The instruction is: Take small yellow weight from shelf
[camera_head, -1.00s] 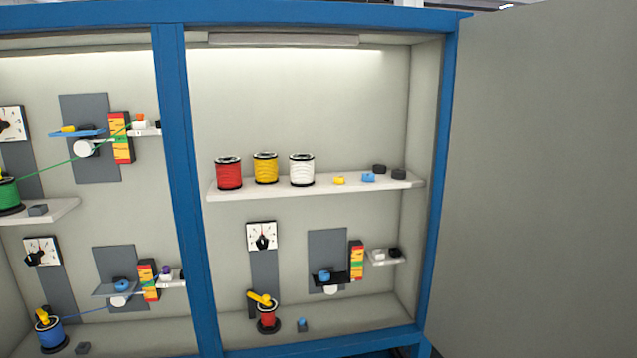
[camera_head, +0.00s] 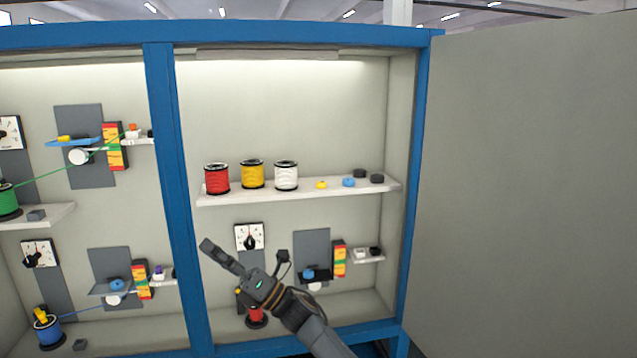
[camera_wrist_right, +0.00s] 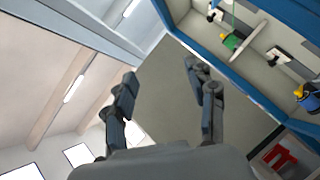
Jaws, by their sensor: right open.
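The small yellow weight (camera_head: 321,184) sits on the upper right shelf (camera_head: 240,198), between the white spool (camera_head: 286,176) and a small blue weight (camera_head: 348,182). My right gripper (camera_head: 243,256) is raised in front of the right bay, below and to the left of the yellow weight and apart from it. Its fingers are spread and empty; in the right wrist view the open fingers (camera_wrist_right: 160,88) have nothing between them. The yellow weight cannot be made out in the wrist view. My left gripper is not in view.
Red (camera_head: 217,179) and yellow (camera_head: 252,174) spools stand left of the white one. Two dark weights (camera_head: 377,179) sit at the shelf's right end. Blue frame posts (camera_head: 172,200) bound the bay. A lower dial (camera_head: 249,238) and small shelf (camera_head: 368,256) are near my arm.

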